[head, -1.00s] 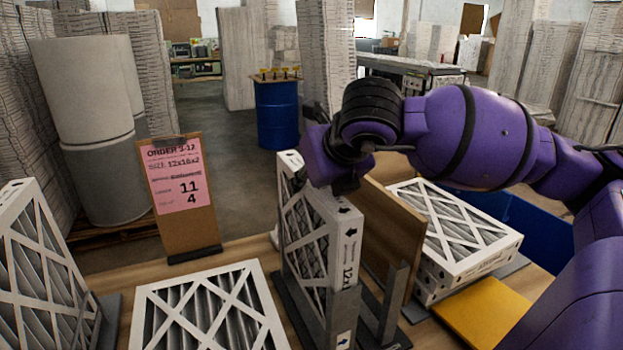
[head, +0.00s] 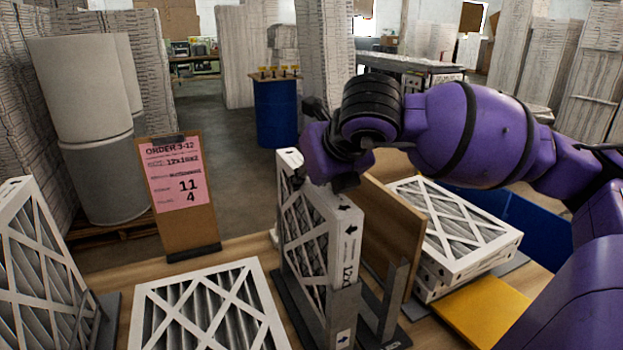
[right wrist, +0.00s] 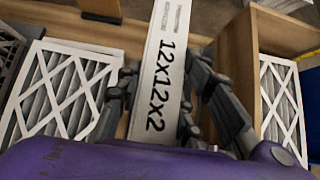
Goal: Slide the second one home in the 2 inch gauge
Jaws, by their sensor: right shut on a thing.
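A white-framed pleated filter (head: 305,235) stands upright in the grey gauge (head: 342,305) on the bench. Its lower part is between the gauge's walls; I cannot tell whether it touches the bottom. My right gripper (head: 338,183) is at the filter's top edge, shut on it. In the right wrist view, the fingers of my right gripper (right wrist: 163,105) sit on both sides of the filter's edge (right wrist: 160,70), which reads 12x12x2. The fingertips are mostly hidden in the head view. My left gripper is in neither view.
A brown board (head: 392,230) stands just right of the gauge. Stacked filters (head: 455,225) and a yellow pad (head: 490,308) lie further right. One filter (head: 208,308) lies flat on the left; another (head: 38,270) leans at far left. A pink order card (head: 178,175) stands behind.

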